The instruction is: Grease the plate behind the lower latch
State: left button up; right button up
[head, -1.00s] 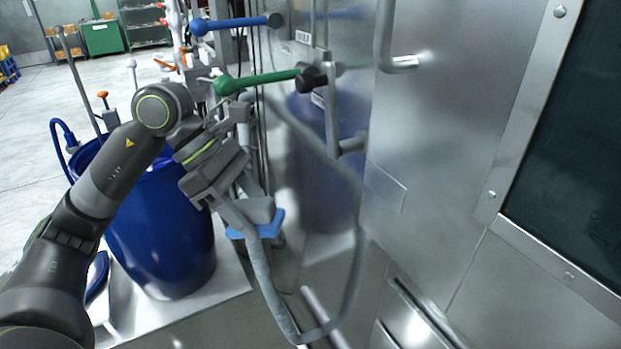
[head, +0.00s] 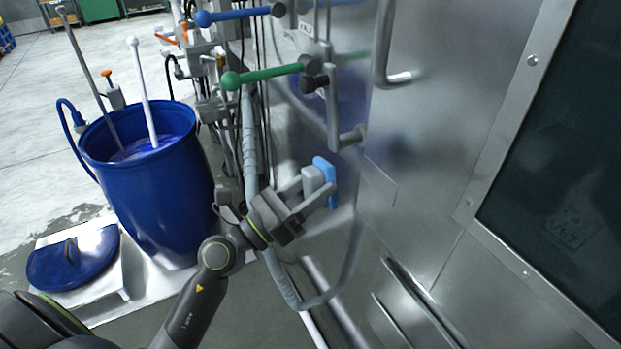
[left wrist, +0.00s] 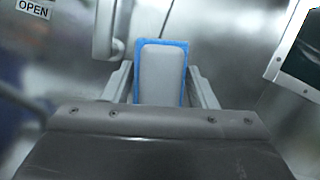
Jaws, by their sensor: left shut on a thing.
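My left gripper (head: 312,198) is shut on a light grey block (head: 312,180) with a blue pad (head: 326,180) on its far face. In the left wrist view the block (left wrist: 161,75) sits between the two fingers, the blue pad (left wrist: 161,42) showing around its edge. The pad faces the steel wall (head: 345,215); I cannot tell whether it touches. A grey bent-bar latch (head: 335,110) hangs on the wall above the pad. It seems to show up and left of the block in the left wrist view (left wrist: 106,35). I cannot make out a separate plate behind it.
A blue barrel (head: 160,195) with rods in it and a blue lid (head: 75,258) stand at the left. Green (head: 265,76) and blue (head: 240,15) handled levers jut out above. A grey hose (head: 250,150) hangs beside my gripper. Another bent bar (head: 383,45) is higher up.

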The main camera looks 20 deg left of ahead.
aim_at(364, 161)
pick_arm(q)
jog(key=shift+w+a+t, duration=0.15)
jog(key=shift+t, duration=0.25)
jog(key=shift+w+d, duration=0.3)
jog(key=shift+w, duration=0.15)
jog(key=shift+w+d+p, duration=0.3)
jog(key=shift+w+d, duration=1.25)
jog(key=shift+w, duration=0.3)
jog(key=shift+w+d+f, duration=0.1)
jog(key=shift+w+d, duration=0.5)
jog(key=shift+w, duration=0.2)
